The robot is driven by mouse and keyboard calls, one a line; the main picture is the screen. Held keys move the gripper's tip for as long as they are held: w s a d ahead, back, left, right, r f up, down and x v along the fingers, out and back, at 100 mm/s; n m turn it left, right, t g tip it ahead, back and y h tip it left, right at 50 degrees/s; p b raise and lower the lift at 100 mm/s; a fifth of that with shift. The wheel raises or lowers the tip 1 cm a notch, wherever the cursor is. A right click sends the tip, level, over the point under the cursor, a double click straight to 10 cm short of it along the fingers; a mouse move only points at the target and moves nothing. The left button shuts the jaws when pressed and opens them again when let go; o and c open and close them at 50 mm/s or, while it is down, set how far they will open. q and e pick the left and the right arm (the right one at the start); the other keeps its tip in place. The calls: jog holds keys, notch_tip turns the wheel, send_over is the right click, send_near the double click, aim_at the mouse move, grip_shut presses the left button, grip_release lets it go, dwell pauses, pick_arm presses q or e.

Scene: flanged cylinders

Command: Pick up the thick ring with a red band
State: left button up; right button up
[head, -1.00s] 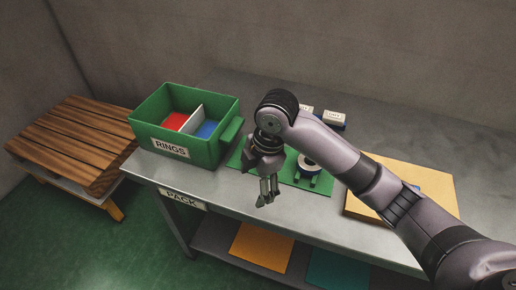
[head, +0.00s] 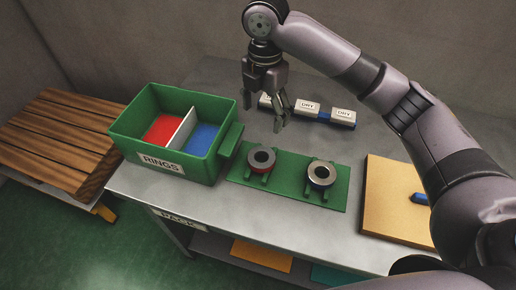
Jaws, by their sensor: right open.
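The ring with a red band (head: 262,159) sits in a cradle on the left part of a green mat (head: 292,188). It is dark grey with an open centre, and a little red shows at its lower edge. A second ring with a blue band (head: 321,174), with a paler top face, sits in a cradle on the right part of the mat. My right gripper (head: 266,112) is open and empty, fingers pointing down. It shows above the red-banded ring in the picture, apart from it. My left gripper is not in view.
A green box marked RINGS (head: 163,163) stands left of the mat, with a red and a blue compartment. White-and-blue DRY blocks (head: 307,110) lie behind. A tan board (head: 390,205) with a blue object (head: 420,199) lies right. A slatted wooden bench (head: 62,140) stands far left.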

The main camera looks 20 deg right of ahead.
notch_tip(320, 180, down, 7)
jog(key=s+p, duration=0.1)
jog(key=p, duration=0.2)
send_over(263, 152)
jog(key=s, duration=0.2)
jog(key=f, duration=0.4)
jog(key=shift+w+a+f, duration=0.1)
jog(key=shift+a+f, duration=0.1)
jog(key=shift+a, duration=0.05)
notch_tip(263, 152, down, 4)
jog(key=shift+w+r+p, duration=0.15)
jog(key=shift+r+p, duration=0.05)
jog(key=shift+p, duration=0.1)
jog(key=shift+f, duration=0.35)
jog(key=c, duration=0.8)
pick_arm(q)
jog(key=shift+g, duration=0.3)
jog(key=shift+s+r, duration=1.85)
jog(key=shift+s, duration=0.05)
pick_arm(e)
jog(key=shift+r, duration=0.1)
jog(key=c, duration=0.8)
